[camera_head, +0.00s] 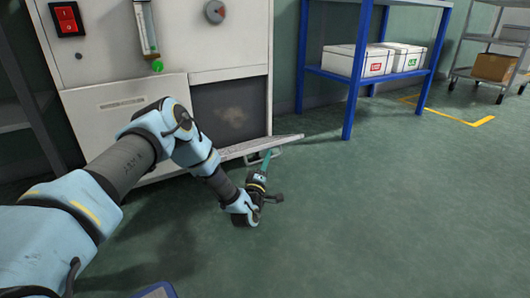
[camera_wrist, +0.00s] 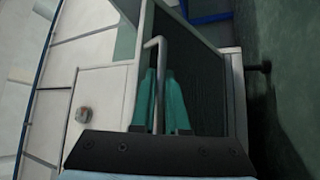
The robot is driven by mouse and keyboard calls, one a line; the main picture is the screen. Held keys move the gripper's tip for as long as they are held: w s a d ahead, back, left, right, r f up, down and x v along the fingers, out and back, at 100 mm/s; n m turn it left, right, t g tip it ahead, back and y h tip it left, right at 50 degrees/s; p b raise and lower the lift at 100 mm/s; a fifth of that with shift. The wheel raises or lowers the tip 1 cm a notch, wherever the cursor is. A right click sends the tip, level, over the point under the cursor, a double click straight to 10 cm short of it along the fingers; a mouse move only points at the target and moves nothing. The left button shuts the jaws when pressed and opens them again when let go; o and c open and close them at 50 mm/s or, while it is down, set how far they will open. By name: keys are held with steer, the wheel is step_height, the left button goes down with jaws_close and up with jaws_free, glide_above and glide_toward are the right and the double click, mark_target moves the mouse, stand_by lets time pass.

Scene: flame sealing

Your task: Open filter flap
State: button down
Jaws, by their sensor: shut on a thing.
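The filter flap (camera_head: 240,149) is a light-grey panel low on the right of the cabinet front. It is tilted down and outward, seen almost edge-on, and a dark filter face (camera_head: 229,112) shows in the opening above it. A thin grey bar handle (camera_head: 275,153) is at the flap's outer side. My gripper (camera_head: 267,157) is at this handle, low over the floor. In the wrist view the bent handle (camera_wrist: 160,50) runs between the teal fingers of my gripper (camera_wrist: 161,80), which are shut on it. The fingers partly hide the dark surface behind.
The cabinet (camera_head: 222,45) carries a red switch (camera_head: 67,19), a flow tube (camera_head: 147,28) and a round dial (camera_head: 215,11). A blue rack (camera_head: 355,75) with white boxes stands to the right. The green floor (camera_head: 400,210) right of my gripper is clear.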

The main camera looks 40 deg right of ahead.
steer(key=shift+s+f, duration=0.1)
steer(key=shift+f, duration=0.15)
steer(key=c, duration=0.9)
jaws_free()
steer(key=shift+p+v, duration=2.3)
steer(key=shift+v, duration=3.1)
